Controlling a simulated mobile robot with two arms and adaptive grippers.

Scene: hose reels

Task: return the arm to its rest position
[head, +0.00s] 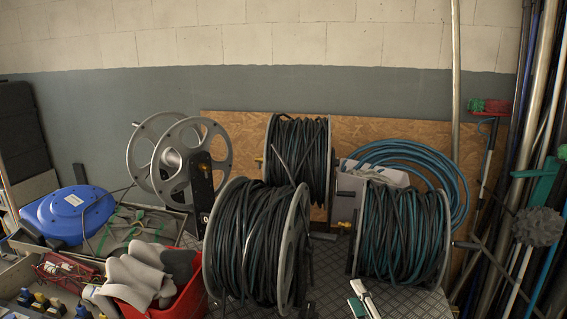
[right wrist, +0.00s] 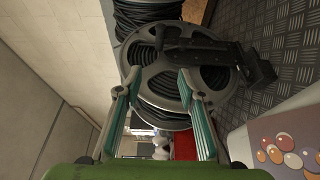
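My right gripper (head: 359,292) shows at the bottom edge of the head view, right of centre, in front of the hose reels. In the right wrist view its two green-and-grey fingers (right wrist: 160,82) stand wide apart with nothing between their tips. A grey reel flange (right wrist: 165,95) shows beyond the fingers; I cannot tell how far away it is. Most of the right arm is hidden below the head view. My left gripper and arm are not in view.
A front hose reel (head: 250,240), a right reel (head: 402,230) and a rear reel (head: 298,160) stand on a metal tread surface (head: 335,295). A red bin (head: 180,305) and a blue reel case (head: 68,213) are at left. Poles (head: 535,110) lean at right.

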